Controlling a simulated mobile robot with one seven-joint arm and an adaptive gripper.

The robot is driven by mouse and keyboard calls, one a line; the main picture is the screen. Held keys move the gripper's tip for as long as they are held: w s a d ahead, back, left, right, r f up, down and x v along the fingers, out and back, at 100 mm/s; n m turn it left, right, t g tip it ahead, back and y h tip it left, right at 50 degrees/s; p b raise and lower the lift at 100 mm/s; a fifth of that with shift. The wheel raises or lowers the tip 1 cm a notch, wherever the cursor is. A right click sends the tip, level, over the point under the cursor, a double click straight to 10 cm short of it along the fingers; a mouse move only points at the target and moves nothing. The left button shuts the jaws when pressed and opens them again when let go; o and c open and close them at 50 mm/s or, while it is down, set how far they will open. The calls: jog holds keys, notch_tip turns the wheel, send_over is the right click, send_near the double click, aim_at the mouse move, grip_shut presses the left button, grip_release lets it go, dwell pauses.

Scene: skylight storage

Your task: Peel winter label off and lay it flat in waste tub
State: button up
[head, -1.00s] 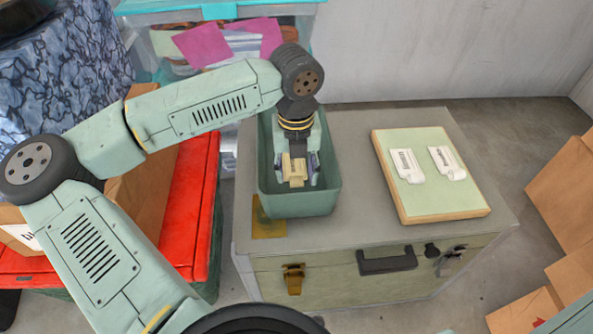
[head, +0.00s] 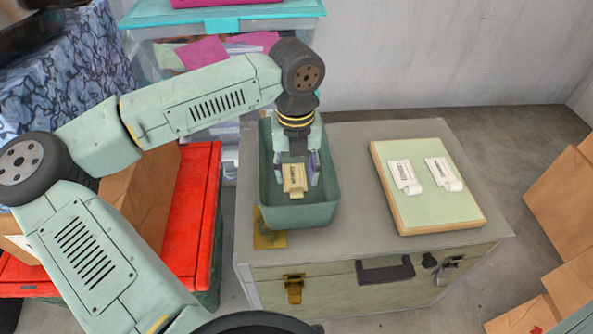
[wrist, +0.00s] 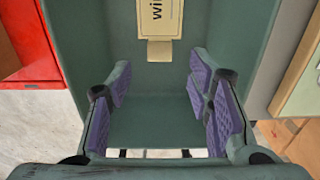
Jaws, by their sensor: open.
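The cream winter label (head: 294,179) lies face up inside the green waste tub (head: 329,196), apparently on its floor, with a small tab at its near end. In the wrist view the label (wrist: 158,18) shows at the top edge, cut off, with the printed letters "wi" readable and the tab below. It looks flat, but the far part is out of the wrist view. My gripper (head: 299,170) is inside the tub's opening, open, and its purple finger pads (wrist: 166,95) are apart with nothing between them.
The tub and board stand on a grey-topped case (head: 360,150) with a latch and handle in front. The tub walls close in around my gripper. A yellow patch (head: 266,238) lies by the tub's near left corner. A red-lidded box (head: 190,215) stands left.

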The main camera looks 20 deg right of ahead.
jog(key=shift+r+p, duration=0.45)
jog(key=shift+r, duration=0.55)
notch_tip(320, 180, up, 12)
dwell(0.4)
dwell(0.3)
